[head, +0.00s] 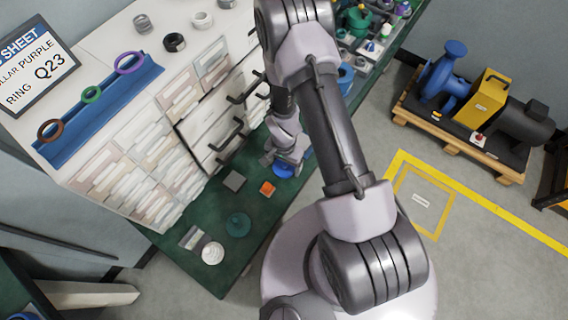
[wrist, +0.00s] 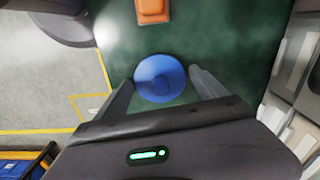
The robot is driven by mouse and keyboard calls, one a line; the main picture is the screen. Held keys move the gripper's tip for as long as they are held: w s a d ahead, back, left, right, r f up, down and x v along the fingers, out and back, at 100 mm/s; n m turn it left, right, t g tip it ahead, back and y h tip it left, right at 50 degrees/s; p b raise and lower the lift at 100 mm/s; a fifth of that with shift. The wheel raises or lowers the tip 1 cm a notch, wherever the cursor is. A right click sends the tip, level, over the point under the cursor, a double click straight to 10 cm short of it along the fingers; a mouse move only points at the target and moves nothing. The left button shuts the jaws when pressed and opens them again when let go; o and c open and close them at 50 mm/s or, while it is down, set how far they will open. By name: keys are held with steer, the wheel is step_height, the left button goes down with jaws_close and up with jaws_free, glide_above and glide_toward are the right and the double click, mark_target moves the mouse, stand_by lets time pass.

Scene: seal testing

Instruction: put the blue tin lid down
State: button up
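The blue tin lid (wrist: 160,78) is a round blue disc between the two fingertips of my gripper (wrist: 161,76) in the wrist view. In the head view the lid (head: 283,170) shows just below my gripper (head: 288,152), close to the green bench top (head: 206,263). I cannot tell whether it touches the bench. My gripper hides part of the lid in the head view.
An orange block (head: 267,188) and a grey square (head: 234,181) lie near the lid. A teal lid-like piece (head: 238,225) and a white round piece (head: 213,253) lie nearer the bench's front end. White drawers with dark handles (head: 222,146) rise beside the bench. Bare green surface lies between these things.

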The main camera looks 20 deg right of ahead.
steer(key=shift+o, duration=0.4)
steer(key=shift+r, duration=0.15)
step_height(320, 180, up, 12)
steer(key=p, duration=0.9)
step_height(320, 180, up, 24)
steer(key=n+t, duration=0.2)
steer(key=t, duration=0.1)
glide_above(284, 163)
steer(key=w, duration=0.2)
steer(key=s+a+r+n+t+y, duration=0.2)
steer(key=s+a+r, duration=0.2)
steer(key=s+r, duration=1.1)
step_height(284, 163, up, 3)
steer(key=shift+s+r+n+t+b, duration=0.2)
steer(key=shift+n+t+b, duration=0.1)
steer(key=shift+n+t, duration=0.1)
